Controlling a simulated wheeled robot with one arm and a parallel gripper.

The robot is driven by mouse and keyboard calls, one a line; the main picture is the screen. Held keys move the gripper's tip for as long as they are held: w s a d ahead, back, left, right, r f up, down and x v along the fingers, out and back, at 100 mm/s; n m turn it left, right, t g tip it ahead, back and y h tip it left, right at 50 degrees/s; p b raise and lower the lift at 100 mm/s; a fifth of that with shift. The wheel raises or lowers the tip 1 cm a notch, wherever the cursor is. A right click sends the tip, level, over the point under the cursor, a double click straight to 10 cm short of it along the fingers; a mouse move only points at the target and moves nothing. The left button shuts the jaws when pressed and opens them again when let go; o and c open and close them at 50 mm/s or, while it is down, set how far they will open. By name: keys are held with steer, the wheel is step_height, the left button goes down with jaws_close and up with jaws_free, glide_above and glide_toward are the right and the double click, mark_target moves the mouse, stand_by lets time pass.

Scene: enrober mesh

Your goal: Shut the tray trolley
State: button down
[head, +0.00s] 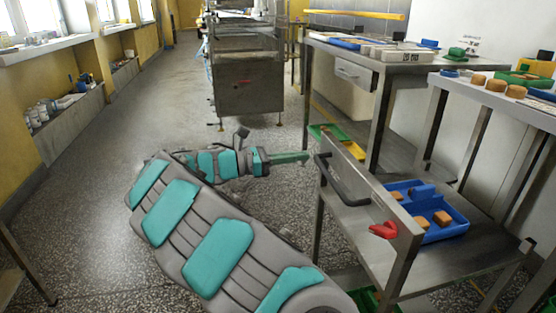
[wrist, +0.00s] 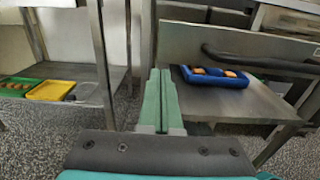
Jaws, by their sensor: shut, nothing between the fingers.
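The tray trolley's steel front panel (head: 370,205) carries a long black handle (head: 340,182). Behind the panel is a steel shelf (head: 465,255) bearing a blue tray (head: 462,222) with brown pieces in it. In the wrist view the panel (wrist: 180,40) and handle (wrist: 260,63) are at the upper right, with the blue tray (wrist: 215,78) seen below the panel. My gripper (head: 307,157) is shut and empty, its green fingers pointing at the left end of the panel, close beside it. In the wrist view the fingers (wrist: 159,78) stand left of the handle. Contact cannot be told.
A red object (head: 384,230) is at the panel's lower edge. A steel table (head: 372,62) with a low shelf holding green and yellow trays (head: 350,149) stands behind. Another loaded table (head: 505,97) is at the right. The speckled floor (head: 90,190) at left is clear.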

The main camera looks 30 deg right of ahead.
steer(key=shift+x, duration=1.6)
